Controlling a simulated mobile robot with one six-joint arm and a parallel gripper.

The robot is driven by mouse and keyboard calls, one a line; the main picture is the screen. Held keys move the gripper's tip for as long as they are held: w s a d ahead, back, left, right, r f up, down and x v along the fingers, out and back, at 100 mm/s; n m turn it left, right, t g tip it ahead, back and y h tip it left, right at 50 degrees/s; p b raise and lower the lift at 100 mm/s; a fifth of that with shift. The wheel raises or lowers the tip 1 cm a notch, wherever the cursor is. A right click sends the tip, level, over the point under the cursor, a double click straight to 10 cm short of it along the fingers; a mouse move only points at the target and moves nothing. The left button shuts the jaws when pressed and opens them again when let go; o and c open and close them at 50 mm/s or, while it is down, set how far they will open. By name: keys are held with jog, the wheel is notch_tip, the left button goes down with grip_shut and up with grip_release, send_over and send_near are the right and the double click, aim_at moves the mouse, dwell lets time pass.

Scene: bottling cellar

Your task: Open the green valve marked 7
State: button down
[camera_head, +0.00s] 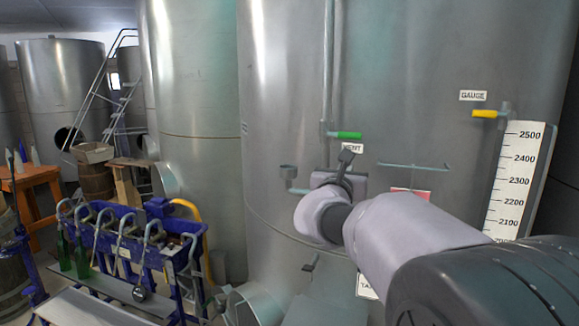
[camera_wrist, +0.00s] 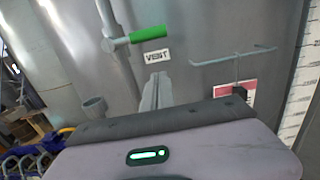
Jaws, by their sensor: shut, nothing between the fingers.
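A green valve handle (camera_head: 349,135) sticks out level to the right from a thin vertical pipe (camera_head: 328,70) on the big steel tank. A white label reading VENT (camera_head: 353,147) is just under it; I see no 7 on it. The handle also shows in the wrist view (camera_wrist: 149,34), tilted slightly up to the right, with its label (camera_wrist: 156,55) below. My gripper (camera_head: 346,155) is shut and empty, just below the label in the picture and apart from the handle. Its closed fingers (camera_wrist: 157,90) point up toward the label in the wrist view.
A yellow valve handle (camera_head: 485,114) under a GAUGE label (camera_head: 473,96) and a level scale (camera_head: 515,175) are to the right. A thin horizontal bar (camera_head: 413,167) and a red-and-white sign (camera_head: 412,192) are near my arm. A blue bottling rack (camera_head: 130,250) stands lower left.

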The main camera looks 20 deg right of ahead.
aim_at(342, 134)
jog(key=r+p, duration=0.1)
jog(key=w+d+r+p, duration=0.1)
jog(key=w+r+p, duration=0.1)
jog(key=r, duration=0.1)
jog(key=shift+w+d, duration=0.2)
jog(key=shift+d, duration=0.05)
jog(key=shift+r, duration=0.15)
